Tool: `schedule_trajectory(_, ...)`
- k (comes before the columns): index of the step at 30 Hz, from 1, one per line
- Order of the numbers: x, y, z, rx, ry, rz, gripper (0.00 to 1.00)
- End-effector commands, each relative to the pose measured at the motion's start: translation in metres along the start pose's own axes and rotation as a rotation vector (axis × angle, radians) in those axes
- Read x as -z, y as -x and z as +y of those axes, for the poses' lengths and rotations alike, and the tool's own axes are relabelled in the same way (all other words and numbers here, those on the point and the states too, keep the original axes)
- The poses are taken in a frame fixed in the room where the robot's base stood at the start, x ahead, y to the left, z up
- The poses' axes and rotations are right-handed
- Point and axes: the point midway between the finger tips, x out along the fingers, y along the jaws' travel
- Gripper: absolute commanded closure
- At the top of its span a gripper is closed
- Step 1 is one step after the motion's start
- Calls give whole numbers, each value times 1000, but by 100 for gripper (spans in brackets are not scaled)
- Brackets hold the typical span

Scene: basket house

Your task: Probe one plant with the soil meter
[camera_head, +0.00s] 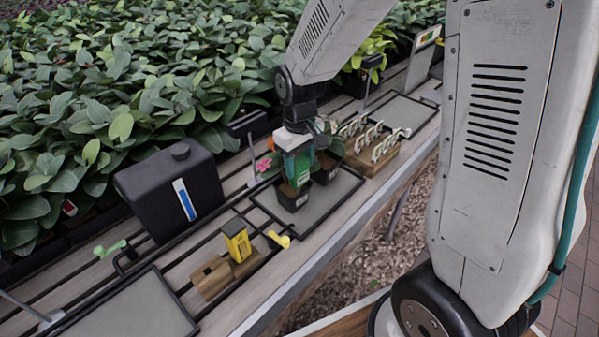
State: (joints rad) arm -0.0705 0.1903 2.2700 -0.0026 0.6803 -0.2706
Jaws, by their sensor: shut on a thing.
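My gripper (297,148) points down over the grey tray near the bench's middle. It is shut on a green boxy device (300,170) with a pale face, which looks like the soil meter. The device is upright, right above a small black pot (292,198) with brown soil. Its lower end overlaps the pot in this view; I cannot tell whether a probe is in the soil. A second black pot (327,170) with leaves stands just behind to the right. The gripper and device hide much of the plants.
A black jerrycan (172,190) stands left of the tray (335,198). A yellow device (237,240) sits in a wooden holder (212,277) in front. A wooden rack (372,158) of pale tags is right of the pots. Dense foliage (110,90) lines the back.

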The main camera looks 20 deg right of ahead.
Motion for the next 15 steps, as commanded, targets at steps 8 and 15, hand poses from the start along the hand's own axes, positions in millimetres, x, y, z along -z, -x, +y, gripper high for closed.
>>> schedule_trajectory(8, 0, 0, 0, 0, 0, 0, 39)
schedule_trajectory(15, 0, 0, 0, 0, 0, 0, 28)
